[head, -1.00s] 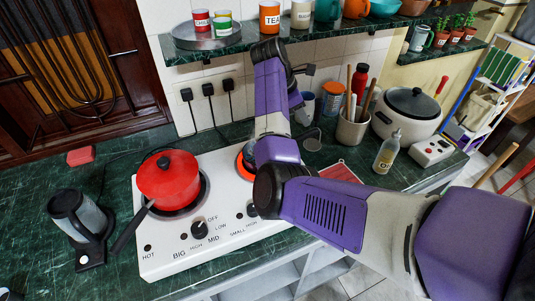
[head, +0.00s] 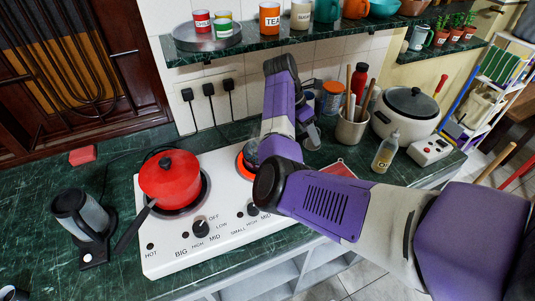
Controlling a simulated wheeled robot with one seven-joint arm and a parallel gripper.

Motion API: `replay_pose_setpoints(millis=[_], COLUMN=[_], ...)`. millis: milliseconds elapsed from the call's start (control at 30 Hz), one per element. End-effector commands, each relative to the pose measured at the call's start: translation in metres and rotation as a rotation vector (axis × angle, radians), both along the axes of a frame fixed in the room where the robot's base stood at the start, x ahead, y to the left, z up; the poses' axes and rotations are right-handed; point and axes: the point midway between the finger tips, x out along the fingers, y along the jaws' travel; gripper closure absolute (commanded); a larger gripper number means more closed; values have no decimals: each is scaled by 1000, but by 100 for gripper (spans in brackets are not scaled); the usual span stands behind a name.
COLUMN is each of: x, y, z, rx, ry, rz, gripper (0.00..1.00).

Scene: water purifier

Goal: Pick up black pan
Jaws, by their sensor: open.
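I cannot make out a clearly black pan. A red lidded pot (head: 168,180) sits on the left burner of the white hob, and a black handle (head: 134,229) reaches from it toward the front left. A dark, glassy item (head: 250,153) on the right burner is mostly hidden behind my arm. My gripper (head: 311,128) is partly visible behind my forearm, over the back of the counter right of the hob. It is open, and I see nothing held in it.
A grey kettle (head: 80,213) stands left of the white hob (head: 165,258). A utensil holder (head: 351,130), an oil bottle (head: 386,152) and a white cooker (head: 408,112) crowd the right. A shelf (head: 270,43) hangs above. The left counter is mostly free.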

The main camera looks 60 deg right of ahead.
Motion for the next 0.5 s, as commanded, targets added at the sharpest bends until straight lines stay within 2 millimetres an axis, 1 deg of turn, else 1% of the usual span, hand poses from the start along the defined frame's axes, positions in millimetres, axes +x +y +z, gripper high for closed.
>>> replay_pose_setpoints(millis=[200, 267, 300, 433, 467, 500], x=[0, 0, 0, 0, 0, 0], y=[0, 0, 0, 0, -1, -1], z=[-1, -1, -1, -1, -1, -1], rx=[-1, -2, -2, -2, -2, -2], ry=[0, 0, 0, 0, 0, 0], rz=[1, 0, 0, 0, 0, 0], gripper=[54, 63, 71, 97, 100, 100])
